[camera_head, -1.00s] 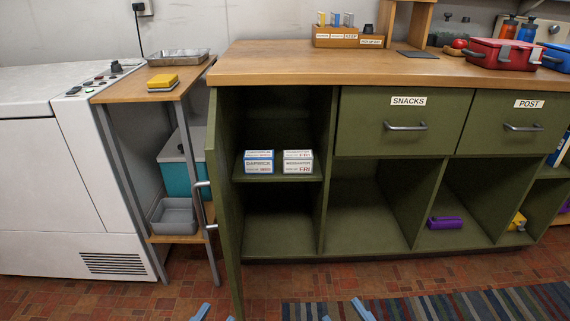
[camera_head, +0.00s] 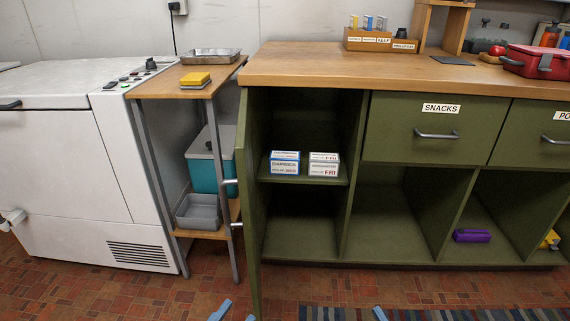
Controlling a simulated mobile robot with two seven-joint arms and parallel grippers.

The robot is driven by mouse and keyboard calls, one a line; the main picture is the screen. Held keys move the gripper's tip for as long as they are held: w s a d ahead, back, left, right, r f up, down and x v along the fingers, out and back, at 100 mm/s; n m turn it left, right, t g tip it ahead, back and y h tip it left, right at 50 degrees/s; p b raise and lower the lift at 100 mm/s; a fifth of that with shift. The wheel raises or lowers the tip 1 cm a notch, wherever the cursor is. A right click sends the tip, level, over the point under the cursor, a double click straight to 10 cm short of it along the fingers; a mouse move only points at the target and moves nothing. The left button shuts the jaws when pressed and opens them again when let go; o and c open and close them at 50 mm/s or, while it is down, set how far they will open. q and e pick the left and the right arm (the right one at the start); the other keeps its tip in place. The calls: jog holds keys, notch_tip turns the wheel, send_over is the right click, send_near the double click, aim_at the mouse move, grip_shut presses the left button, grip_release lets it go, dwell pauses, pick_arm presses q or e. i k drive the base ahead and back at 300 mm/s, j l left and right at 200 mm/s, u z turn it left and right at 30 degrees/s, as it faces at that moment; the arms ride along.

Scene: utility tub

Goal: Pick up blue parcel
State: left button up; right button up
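I cannot make out an object that is plainly a blue parcel. A small blue-and-white printed box (camera_head: 285,164) sits on the upper shelf of the open green cabinet, next to a grey-and-white box (camera_head: 323,165). My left gripper (camera_head: 235,315) shows only as two blue fingertips at the bottom edge, apart with nothing seen between them. My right gripper (camera_head: 380,313) shows one blue fingertip at the bottom edge; its other finger is out of view. Both are low in the picture, well in front of the cabinet.
The green cabinet's door (camera_head: 249,210) stands open toward me. A small side table (camera_head: 180,86) holds a yellow sponge (camera_head: 195,78) and a metal tray (camera_head: 212,55). A white appliance (camera_head: 70,170) stands left. A purple item (camera_head: 472,236) lies in a low compartment. The floor ahead is clear.

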aim_at(280, 162)
jog(key=i+l+z, duration=0.3)
jog(key=i+l, duration=0.15)
jog(key=i+l+z, duration=0.3)
jog(key=i, duration=0.3)
jog(key=i+j, duration=0.35)
